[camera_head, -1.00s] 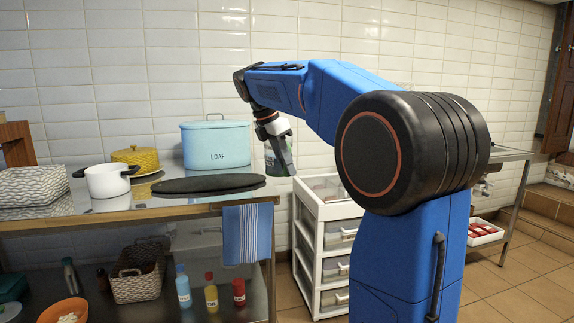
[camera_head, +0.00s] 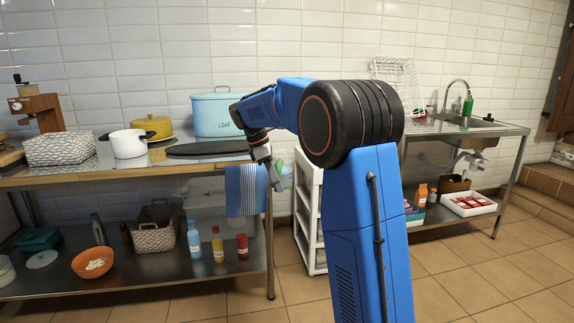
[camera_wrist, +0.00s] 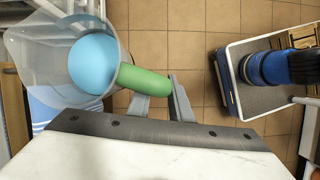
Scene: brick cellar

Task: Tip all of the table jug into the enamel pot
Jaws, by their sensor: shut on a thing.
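The table jug (camera_wrist: 42,72) is clear with a green handle (camera_wrist: 143,80) and holds something light blue (camera_wrist: 94,62). My gripper (camera_wrist: 160,100) is shut on the handle in the wrist view. In the head view my gripper (camera_head: 270,170) and the jug (camera_head: 286,178) are at the right end of the left table, by the striped towel, the jug partly hidden by my arm.
The steel table (camera_head: 150,171) also holds a dark oval board (camera_head: 208,148), a yellow lidded pot (camera_head: 152,125), a blue loaf tin (camera_head: 216,115) and a patterned basket (camera_head: 60,149). A towel (camera_head: 246,190) hangs in front. A white drawer unit (camera_head: 308,215) stands right. Floor in front is clear.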

